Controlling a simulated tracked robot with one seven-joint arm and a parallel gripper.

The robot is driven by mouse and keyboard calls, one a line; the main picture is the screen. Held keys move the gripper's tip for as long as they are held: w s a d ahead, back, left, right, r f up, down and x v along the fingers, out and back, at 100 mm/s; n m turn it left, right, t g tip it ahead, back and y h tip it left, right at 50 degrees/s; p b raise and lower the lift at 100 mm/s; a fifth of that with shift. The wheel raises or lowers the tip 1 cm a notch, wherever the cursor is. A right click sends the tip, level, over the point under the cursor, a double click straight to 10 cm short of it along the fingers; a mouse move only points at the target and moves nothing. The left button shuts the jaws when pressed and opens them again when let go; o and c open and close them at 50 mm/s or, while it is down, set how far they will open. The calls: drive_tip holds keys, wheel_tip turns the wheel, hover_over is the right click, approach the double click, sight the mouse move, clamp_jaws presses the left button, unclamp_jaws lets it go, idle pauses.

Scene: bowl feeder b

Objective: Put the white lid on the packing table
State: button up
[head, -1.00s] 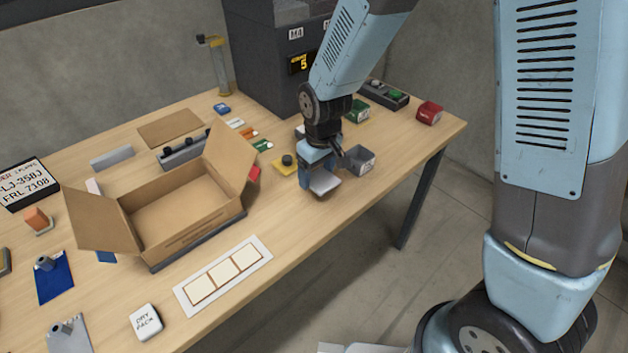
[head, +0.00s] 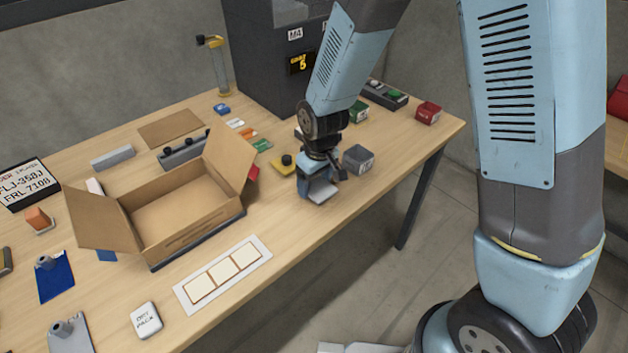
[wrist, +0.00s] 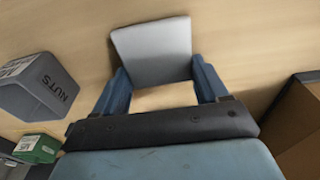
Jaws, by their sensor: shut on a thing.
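My gripper (head: 318,184) points down near the front edge of the table, right of the open carton. It is shut on the white lid (head: 325,194), a thin flat plate that looks pale grey-white. In the wrist view the lid (wrist: 152,50) shows between the two blue fingers of my gripper (wrist: 160,76), reaching beyond their tips. The lid is low over the packing table (head: 290,240); I cannot tell whether it touches the top.
A grey box marked NUTS (wrist: 42,87) stands just right of my gripper in the head view (head: 358,159). The open carton (head: 180,225) is to the left. A yellow piece with a black knob (head: 284,164) is close behind. Table around the lid is bare.

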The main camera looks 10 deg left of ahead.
sight(319, 187)
drive_tip(key=o, duration=1.1)
drive_tip(key=shift+s+d+f, duration=0.15)
drive_tip(key=shift+s+f, duration=0.15)
drive_tip(key=shift+f, duration=0.05)
drive_tip(key=shift+r, duration=0.2)
wheel_tip(319, 187, up, 12)
drive_tip(key=shift+d+r, duration=0.25)
drive_tip(key=shift+d, duration=0.05)
drive_tip(key=s+d+r+m+t, duration=0.15)
drive_tip(key=d+r+m, duration=0.35)
drive_tip(key=d+r, duration=1.1)
drive_tip(key=s+d+r+m+t+h, duration=0.1)
drive_tip(key=s+d+r+m+t, duration=0.2)
drive_tip(key=s+d, duration=0.7)
drive_tip(key=shift+s+d+r+m, duration=0.2)
drive_tip(key=shift+d+r+m, duration=0.55)
drive_tip(key=shift+d, duration=1.25)
drive_tip(key=shift+f, duration=0.15)
